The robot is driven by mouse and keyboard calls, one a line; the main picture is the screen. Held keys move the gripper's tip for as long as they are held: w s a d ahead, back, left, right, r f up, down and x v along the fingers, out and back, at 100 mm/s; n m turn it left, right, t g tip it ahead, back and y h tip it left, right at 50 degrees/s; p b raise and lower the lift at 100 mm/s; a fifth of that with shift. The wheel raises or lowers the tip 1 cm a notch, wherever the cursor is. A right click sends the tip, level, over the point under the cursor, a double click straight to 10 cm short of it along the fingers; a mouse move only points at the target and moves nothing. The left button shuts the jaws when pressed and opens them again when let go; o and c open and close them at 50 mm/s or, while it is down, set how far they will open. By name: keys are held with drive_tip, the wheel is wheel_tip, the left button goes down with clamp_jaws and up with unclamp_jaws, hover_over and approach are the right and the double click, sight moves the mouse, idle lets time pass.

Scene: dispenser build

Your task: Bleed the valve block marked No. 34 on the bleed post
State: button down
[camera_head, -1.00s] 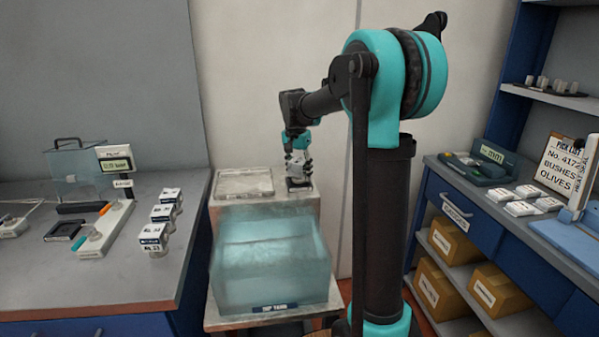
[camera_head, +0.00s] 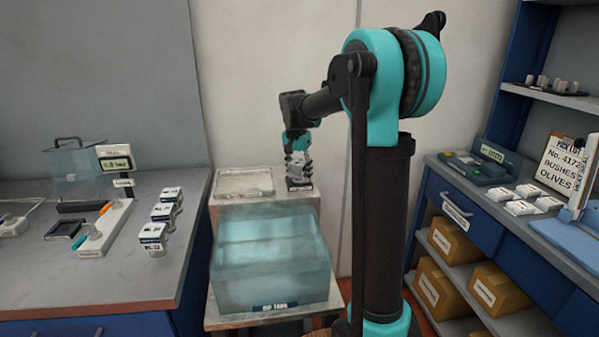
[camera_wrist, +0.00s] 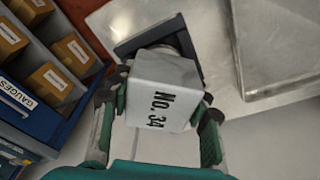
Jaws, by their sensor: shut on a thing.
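My gripper (camera_head: 298,168) is at the rear right of the dip tank stand. It is shut on a white valve block (camera_wrist: 165,88), whose face reads "No. 34" in the wrist view. One finger lies along each side of the block. A dark square fixture (camera_wrist: 137,47) shows just beyond the block's far end in the wrist view. In the head view a dark base shows below the gripper. I cannot tell how firmly the block and the fixture meet. No label for the bleed post is readable.
The bluish dip tank (camera_head: 270,260) stands in front of my gripper. A pale flat tray (camera_head: 243,183) lies to its left. The left bench holds several small white-topped blocks (camera_head: 153,235). The right bench (camera_head: 470,205) holds a pick list board (camera_head: 563,163).

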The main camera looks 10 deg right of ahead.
drive_tip(key=c, duration=1)
unclamp_jaws()
drive_tip(key=shift+s+a+r, duration=0.15)
drive_tip(key=shift+s+r, duration=0.05)
drive_tip(key=shift+r, duration=1.6)
drive_tip(key=shift+s+a+r, duration=0.2)
drive_tip(key=shift+s+r, duration=0.05)
drive_tip(key=shift+r, duration=1.55)
drive_tip(key=shift+s+a+r, duration=0.15)
drive_tip(key=shift+s+r, duration=0.05)
drive_tip(key=shift+r, duration=1.6)
